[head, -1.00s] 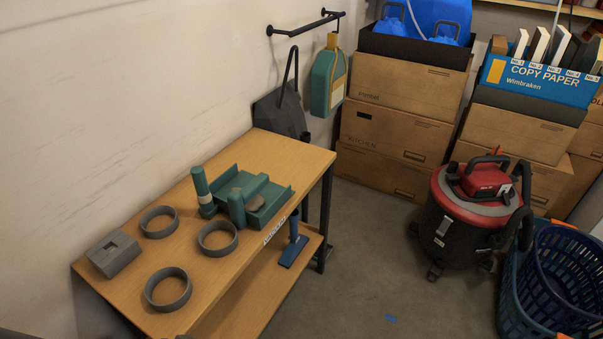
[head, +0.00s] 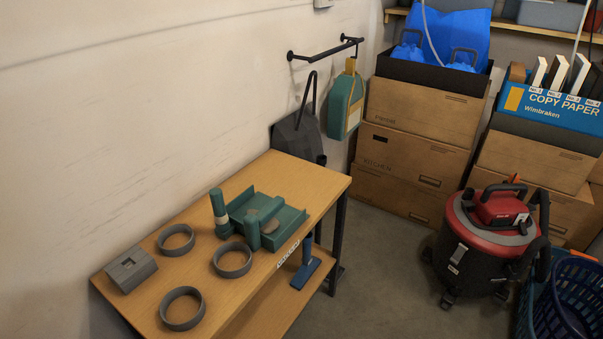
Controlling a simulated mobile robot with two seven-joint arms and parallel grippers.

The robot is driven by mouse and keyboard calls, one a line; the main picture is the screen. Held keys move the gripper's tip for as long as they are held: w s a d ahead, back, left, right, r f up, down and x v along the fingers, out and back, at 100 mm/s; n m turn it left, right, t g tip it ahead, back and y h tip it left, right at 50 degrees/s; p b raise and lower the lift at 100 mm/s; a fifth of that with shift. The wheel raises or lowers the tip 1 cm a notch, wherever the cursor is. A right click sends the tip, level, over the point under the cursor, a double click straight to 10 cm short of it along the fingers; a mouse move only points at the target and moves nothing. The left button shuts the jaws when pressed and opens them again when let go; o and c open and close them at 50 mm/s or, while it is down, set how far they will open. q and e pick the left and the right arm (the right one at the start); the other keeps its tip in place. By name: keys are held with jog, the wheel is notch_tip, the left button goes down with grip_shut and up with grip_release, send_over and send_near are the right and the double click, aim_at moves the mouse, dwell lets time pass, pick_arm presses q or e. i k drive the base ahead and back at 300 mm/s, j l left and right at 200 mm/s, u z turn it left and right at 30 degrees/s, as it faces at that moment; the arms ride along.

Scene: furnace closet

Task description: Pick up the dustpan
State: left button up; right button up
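A dark grey, pan-shaped thing with a tall looped handle (head: 297,134) is at the wall behind the far end of the wooden table. It looks like the dustpan, though I cannot tell for certain. The table partly hides its lower part, and I cannot tell whether it hangs or stands. Neither of my grippers shows in the head view.
The table (head: 130,302) holds a teal tray-like piece (head: 279,232), grey rings (head: 182,308) and a grey block (head: 131,270). A blue tool (head: 306,272) is on its lower shelf. A teal container (head: 344,104) hangs by the wall rail (head: 325,50). A red-black vacuum (head: 485,245) stands right; floor between is clear.

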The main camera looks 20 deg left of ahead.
aim_at(266, 221)
jog(key=i+l+u, duration=0.35)
jog(key=l+u, duration=0.2)
jog(key=i+l+u, duration=0.25)
jog(key=k+l, duration=0.1)
